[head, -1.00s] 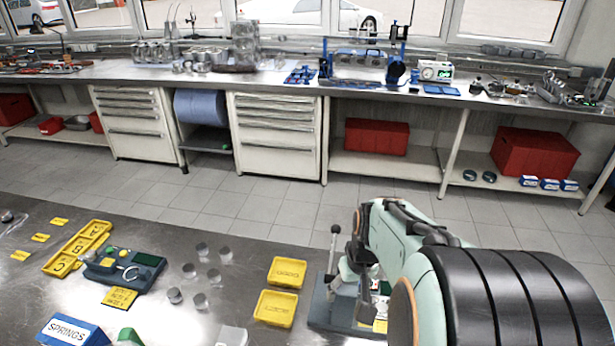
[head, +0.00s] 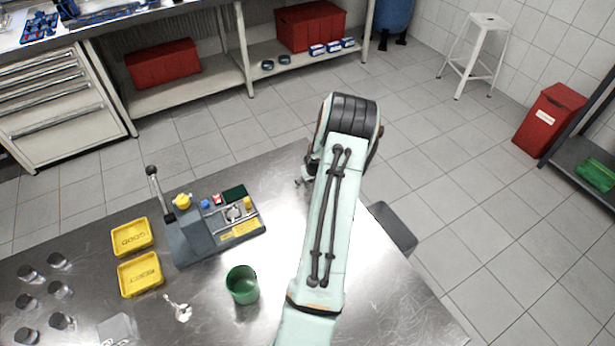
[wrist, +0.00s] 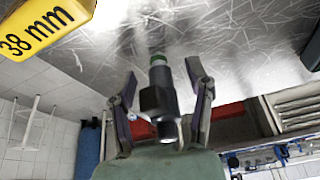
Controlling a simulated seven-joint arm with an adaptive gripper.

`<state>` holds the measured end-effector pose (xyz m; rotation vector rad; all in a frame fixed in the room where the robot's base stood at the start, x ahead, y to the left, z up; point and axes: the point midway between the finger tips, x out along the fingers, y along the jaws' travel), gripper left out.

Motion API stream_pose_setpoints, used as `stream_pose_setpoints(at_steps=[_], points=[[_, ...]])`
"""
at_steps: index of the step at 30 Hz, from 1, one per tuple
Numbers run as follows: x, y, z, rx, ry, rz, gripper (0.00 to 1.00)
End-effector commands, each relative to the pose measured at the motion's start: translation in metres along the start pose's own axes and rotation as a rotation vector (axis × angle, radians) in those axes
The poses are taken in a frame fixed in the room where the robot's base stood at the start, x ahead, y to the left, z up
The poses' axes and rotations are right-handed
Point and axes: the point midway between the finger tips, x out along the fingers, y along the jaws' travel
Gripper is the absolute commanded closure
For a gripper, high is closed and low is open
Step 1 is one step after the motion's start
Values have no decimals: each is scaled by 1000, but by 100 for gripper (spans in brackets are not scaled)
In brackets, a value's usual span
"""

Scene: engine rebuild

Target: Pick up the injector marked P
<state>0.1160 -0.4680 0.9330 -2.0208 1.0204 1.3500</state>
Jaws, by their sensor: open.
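In the wrist view a dark cylindrical part with a green band (wrist: 159,98), which looks like an injector, is between the two fingers of my gripper (wrist: 161,69). The fingers are spread, with a gap visible on each side of the part. I see no letter P on it. In the head view my arm hides most of the gripper, and I cannot make out the injector there.
A yellow piece marked 38 mm (wrist: 42,25) is close by in the wrist view. In the head view a grey fixture (head: 190,235), a green cup (head: 242,284), yellow trays (head: 139,273) and a small pale metal part (head: 179,309) are left of my arm on the steel table (head: 400,300).

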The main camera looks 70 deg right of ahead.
Motion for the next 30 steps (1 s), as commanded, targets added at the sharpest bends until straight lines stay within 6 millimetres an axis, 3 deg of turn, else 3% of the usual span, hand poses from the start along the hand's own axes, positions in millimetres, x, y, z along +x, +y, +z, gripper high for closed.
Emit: stream_pose_setpoints(at_steps=[9,14,25,30], points=[[4,0,0,-1,0,0,51],[4,0,0,-1,0,-1,100],[3,0,-1,-1,0,-1,100],[-11,0,-7,-3,2,1,100]])
